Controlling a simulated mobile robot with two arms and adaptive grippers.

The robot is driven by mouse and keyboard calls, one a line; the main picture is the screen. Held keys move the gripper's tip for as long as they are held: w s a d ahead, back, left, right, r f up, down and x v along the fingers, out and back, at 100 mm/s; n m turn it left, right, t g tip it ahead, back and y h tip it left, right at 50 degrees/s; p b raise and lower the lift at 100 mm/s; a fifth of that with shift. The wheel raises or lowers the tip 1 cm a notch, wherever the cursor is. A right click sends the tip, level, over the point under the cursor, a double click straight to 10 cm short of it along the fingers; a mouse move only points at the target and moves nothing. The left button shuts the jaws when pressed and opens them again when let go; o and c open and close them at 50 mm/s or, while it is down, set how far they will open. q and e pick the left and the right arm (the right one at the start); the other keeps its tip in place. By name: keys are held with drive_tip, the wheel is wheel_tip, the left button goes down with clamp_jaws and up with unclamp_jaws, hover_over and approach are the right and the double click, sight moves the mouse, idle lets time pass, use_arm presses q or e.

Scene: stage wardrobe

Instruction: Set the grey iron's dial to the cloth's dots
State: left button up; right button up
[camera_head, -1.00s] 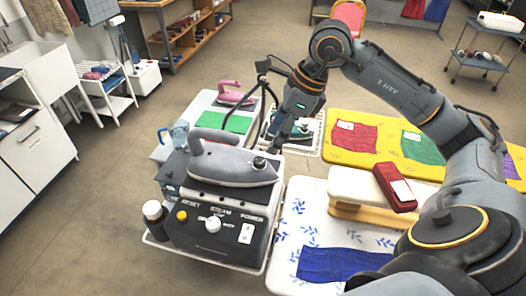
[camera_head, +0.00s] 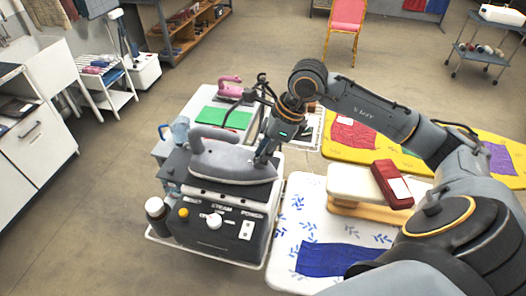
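The grey iron (camera_head: 232,164) rests on a dark steam station (camera_head: 215,225), its nose pointing right. The iron's dial is near its nose and is largely hidden by my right gripper (camera_head: 262,159). That gripper points down, with its fingertips at the dial; whether they touch or grasp it is too small to tell. A blue cloth (camera_head: 340,259) lies on a white board with a blue leaf pattern (camera_head: 290,205), right of the station. A white care label is not visible on this cloth, and no dots can be read. My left gripper is out of view.
A pink iron (camera_head: 230,86) and green cloth (camera_head: 225,118) are behind the station. A yellow board (camera_head: 335,151) carries a red cloth (camera_head: 355,134) and others. A padded board (camera_head: 350,184) with a dark red object (camera_head: 391,183) stands close to my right arm. A dark bottle (camera_head: 155,213) stands left.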

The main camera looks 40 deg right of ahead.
clamp_jaws()
drive_tip(key=shift+f+m+t+b, duration=0.2)
drive_tip(key=shift+m+t+b, duration=0.1)
drive_tip(key=shift+m+b, duration=0.7)
drive_tip(key=m+b, duration=0.1)
drive_tip(key=m+h+b, duration=0.1)
drive_tip(key=m+b, duration=0.1)
drive_tip(key=shift+s+a+t+h, duration=0.1)
drive_tip(key=shift+a+t+h, duration=0.1)
drive_tip(key=shift+t+h, duration=0.15)
drive_tip(key=m+b, duration=0.1)
drive_tip(key=m+h+b, duration=0.1)
drive_tip(key=m, duration=0.1)
drive_tip(key=shift+a+r+m+t, duration=0.15)
drive_tip(key=shift+m+t, duration=0.1)
drive_tip(key=shift+m, duration=0.05)
drive_tip(key=shift+m+h+b, duration=0.65)
drive_tip(key=shift+m+b, duration=0.1)
drive_tip(key=shift+m, duration=0.85)
drive_tip(key=shift+r, duration=0.1)
drive_tip(key=o, duration=1)
unclamp_jaws()
drive_tip(key=shift+a, duration=0.1)
drive_tip(key=shift+c, duration=0.2)
